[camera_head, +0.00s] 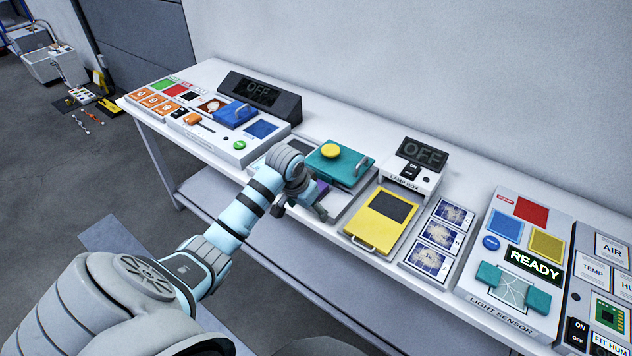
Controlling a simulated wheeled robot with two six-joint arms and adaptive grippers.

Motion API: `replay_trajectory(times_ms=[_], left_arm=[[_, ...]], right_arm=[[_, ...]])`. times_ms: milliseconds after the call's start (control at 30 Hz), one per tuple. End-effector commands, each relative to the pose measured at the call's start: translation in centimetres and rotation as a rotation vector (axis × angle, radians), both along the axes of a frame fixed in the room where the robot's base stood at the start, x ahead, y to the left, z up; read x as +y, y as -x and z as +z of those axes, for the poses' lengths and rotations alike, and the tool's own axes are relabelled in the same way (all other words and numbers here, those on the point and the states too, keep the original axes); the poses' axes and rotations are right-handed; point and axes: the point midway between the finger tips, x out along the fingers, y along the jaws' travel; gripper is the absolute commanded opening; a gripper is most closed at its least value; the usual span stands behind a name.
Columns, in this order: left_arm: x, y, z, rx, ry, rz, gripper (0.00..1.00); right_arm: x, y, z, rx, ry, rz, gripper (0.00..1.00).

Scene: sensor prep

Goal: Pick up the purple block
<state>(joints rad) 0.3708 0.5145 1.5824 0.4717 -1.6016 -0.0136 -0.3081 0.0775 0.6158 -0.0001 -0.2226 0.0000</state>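The purple block (322,188) shows only as a small purple patch just right of my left gripper, below the teal box. The gripper and wrist hide the rest of it. My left gripper (300,209) is over the front part of the table, close beside the purple patch. Its dark fingers look spread apart, and I see nothing held between them. Whether a finger touches the block cannot be told. My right gripper is not in view.
A teal box (352,170) with a yellow button (331,151) stands behind the gripper. A yellow panel (380,220) lies to the right. A white control panel (190,137) is left, a light sensor station (480,297) right. The table's front edge (330,232) runs below the gripper.

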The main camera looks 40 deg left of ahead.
Motion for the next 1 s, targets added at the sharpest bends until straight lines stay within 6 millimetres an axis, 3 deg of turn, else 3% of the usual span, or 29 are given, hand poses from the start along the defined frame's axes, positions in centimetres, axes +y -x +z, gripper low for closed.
replay_trajectory(times_ms=[33,100,200,267,500,667,900,1000], left_arm=[[1.4,-1.5,5.1,-0.025,-0.005,-0.001,0.70],[3.1,-2.7,9.3,-0.035,0.020,0.016,0.70],[4.0,-3.5,11.4,-0.043,0.045,0.025,0.70],[4.1,-4.0,10.8,-0.042,0.051,0.025,0.70],[3.9,-6.4,4.7,-0.040,0.051,0.023,0.70],[4.0,-7.2,2.8,-0.042,0.048,0.022,0.70],[4.4,-8.5,-1.4,-0.042,0.049,0.023,0.70],[4.4,-8.6,-1.6,-0.043,0.045,0.022,0.70]], right_arm=[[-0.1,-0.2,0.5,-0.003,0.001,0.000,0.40],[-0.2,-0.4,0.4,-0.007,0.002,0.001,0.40],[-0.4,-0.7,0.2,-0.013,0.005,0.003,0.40],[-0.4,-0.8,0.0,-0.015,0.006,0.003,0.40],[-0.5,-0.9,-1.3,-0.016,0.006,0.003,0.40],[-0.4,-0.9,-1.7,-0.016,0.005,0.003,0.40],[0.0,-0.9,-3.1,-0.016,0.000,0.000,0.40],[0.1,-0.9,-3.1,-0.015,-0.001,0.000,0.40]])
